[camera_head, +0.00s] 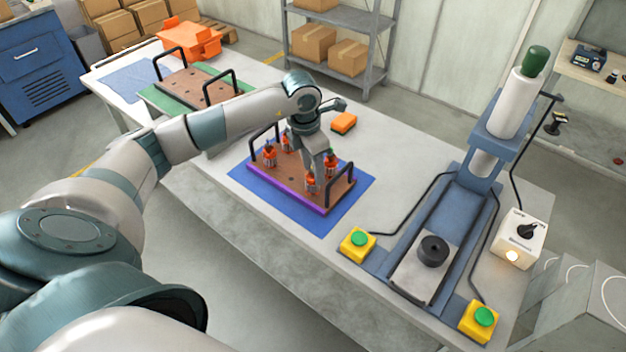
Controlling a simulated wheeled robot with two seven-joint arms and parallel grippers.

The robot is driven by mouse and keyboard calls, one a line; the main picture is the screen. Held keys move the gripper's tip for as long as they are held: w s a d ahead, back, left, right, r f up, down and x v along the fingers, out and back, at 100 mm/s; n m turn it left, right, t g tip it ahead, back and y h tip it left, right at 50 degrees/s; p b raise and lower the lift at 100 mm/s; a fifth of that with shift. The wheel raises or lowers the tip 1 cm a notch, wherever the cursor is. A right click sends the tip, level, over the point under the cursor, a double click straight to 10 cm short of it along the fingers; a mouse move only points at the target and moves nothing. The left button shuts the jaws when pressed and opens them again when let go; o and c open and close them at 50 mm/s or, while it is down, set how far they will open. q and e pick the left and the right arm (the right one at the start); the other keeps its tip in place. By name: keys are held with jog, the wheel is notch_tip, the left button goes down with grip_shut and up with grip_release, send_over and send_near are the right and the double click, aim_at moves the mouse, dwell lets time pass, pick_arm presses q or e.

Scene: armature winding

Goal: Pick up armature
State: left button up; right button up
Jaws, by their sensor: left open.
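Several armatures with orange-red windings stand upright in a brown tray with a purple front edge (285,192) and black handles. One armature (269,154) and another (286,143) are at the tray's left end. Two more, a front one (311,182) and a rear one (330,166), are at its right end. My left gripper (318,170) points down over the right end, open, with its fingers close to the two right armatures. I cannot tell whether it touches one. My right gripper is not in view.
The tray stands on a blue mat (352,203). An orange block (344,122) lies behind it. A blue press (485,165) with yellow button boxes (357,245) and a control box (518,240) stands to the right. A second handled tray (195,88) is at the left.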

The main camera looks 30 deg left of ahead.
pick_arm(q)
jog(key=shift+w+d+f+p, duration=0.15)
jog(key=shift+f+p, duration=0.4)
jog(key=shift+f, duration=1.15)
jog(key=c, duration=0.9)
jog(key=shift+w+r, duration=0.1)
jog(key=shift+c, duration=0.2)
notch_tip(320, 180, up, 9)
jog(key=b, duration=0.3)
jog(key=shift+r+b, duration=0.3)
jog(key=shift+r, duration=0.2)
